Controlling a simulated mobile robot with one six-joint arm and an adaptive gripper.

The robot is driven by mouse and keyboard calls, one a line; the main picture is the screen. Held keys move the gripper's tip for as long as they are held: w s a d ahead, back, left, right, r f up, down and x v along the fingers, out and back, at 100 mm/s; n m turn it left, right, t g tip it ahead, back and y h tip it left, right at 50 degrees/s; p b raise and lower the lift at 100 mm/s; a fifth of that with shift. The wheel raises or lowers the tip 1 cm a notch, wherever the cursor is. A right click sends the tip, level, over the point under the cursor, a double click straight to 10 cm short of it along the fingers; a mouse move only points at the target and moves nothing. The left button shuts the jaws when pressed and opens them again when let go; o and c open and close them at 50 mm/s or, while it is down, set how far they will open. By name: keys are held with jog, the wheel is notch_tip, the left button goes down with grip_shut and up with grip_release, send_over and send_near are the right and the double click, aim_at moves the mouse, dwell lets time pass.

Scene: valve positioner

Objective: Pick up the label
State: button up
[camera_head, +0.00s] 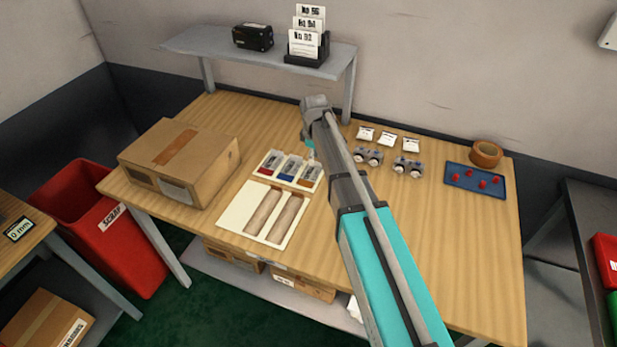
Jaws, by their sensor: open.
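Several numbered white cards (305,43) stand in a black holder (303,60) on the raised grey shelf. Three flat pieces with red, blue and orange ends (290,168) lie in a row on the wooden table. I cannot tell which of these is the label. My arm reaches over the table from the lower right, its wrist above the table behind the row. My gripper (311,151) is open, beside the right end of the row and mostly hidden by my arm. I see nothing held. Whether it touches anything is hidden.
A cardboard box (180,162) stands at the table's left, beside a white board (238,207) with two brown strips. White packets (388,138), small metal parts (368,155), a tape roll (486,154) and a blue tray (476,180) with red pieces lie right. The front right tabletop is clear.

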jog(key=shift+f+b, duration=0.55)
jog(key=shift+f, duration=0.3)
grip_shut()
